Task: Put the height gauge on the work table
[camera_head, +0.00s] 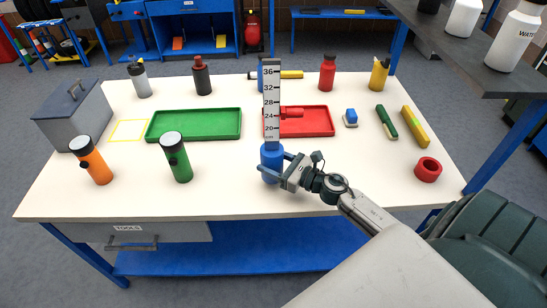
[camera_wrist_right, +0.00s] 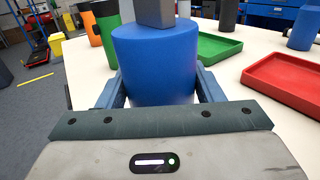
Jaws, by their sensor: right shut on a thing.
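The height gauge (camera_head: 271,100) has a grey scale with numbers and a blue cylindrical base. It stands upright at the front middle of the white work table (camera_head: 235,194). My right gripper (camera_head: 274,170) is shut on its blue base, with one finger on each side. The right wrist view shows the blue base (camera_wrist_right: 155,60) between the fingers, with the grey scale rising from its top. I cannot tell whether the base touches the table or hangs just above it. My left gripper is not in view.
A green tray (camera_head: 195,138) and a red tray (camera_head: 325,134) lie behind the gauge. Green (camera_head: 176,160) and orange (camera_head: 93,165) flashlights stand left, a red ring (camera_head: 428,169) right. A dark shelf with white bottles overhangs the upper right. The table's front edge is clear.

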